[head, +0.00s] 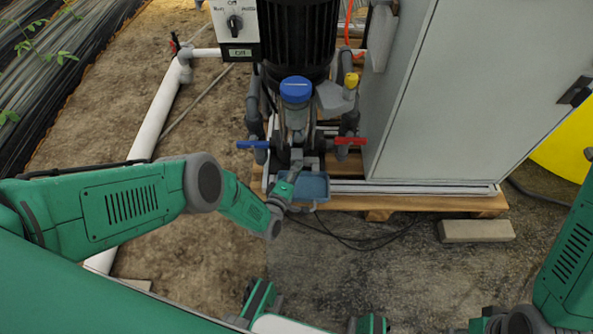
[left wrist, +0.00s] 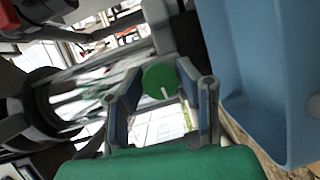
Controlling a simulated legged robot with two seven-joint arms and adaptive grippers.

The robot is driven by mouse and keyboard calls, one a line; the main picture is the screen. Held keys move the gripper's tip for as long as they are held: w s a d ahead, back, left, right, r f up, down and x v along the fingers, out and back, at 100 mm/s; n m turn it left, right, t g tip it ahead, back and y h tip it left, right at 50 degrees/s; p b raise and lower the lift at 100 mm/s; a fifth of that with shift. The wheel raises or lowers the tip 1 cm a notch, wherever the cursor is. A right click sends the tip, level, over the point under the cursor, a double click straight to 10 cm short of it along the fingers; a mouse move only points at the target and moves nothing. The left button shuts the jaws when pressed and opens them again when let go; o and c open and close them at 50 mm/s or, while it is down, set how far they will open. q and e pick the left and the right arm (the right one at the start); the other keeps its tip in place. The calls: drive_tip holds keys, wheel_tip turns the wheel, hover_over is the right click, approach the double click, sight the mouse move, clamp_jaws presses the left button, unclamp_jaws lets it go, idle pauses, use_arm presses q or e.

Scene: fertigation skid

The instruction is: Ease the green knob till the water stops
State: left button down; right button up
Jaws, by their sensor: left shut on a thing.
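The green knob (left wrist: 160,81) is a round disc with a pale mark, between the two fingers of my left gripper (left wrist: 162,104) in the left wrist view. The fingers are shut on it, one on each side. In the head view my left gripper (head: 294,168) reaches the front of the pump unit, below the blue-capped clear housing (head: 295,92), and hides the knob. A blue tray (head: 314,187) sits just right of and below it; its wall also fills the right of the left wrist view (left wrist: 262,60). I cannot make out running water.
A blue valve handle (head: 253,144) and a red one (head: 350,141) flank the work spot. A grey cabinet (head: 455,95) stands close on the right. A white pipe (head: 160,110) runs at left. Black cables (head: 350,238) lie on the ground in front of the wooden pallet (head: 440,204).

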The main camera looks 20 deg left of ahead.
use_arm(q)
drive_tip(key=shift+s+a+f, duration=0.1)
drive_tip(key=shift+s+f, duration=0.1)
drive_tip(key=shift+f, duration=0.1)
drive_tip(key=c, duration=1.2)
unclamp_jaws()
drive_tip(key=shift+w+r, duration=0.1)
drive_tip(key=s, duration=0.4)
drive_tip(key=s+a, duration=0.1)
drive_tip(key=s, duration=0.3)
drive_tip(key=s+r, duration=0.1)
drive_tip(key=s, duration=0.3)
drive_tip(key=shift+a, duration=0.2)
drive_tip(key=shift+w, duration=0.1)
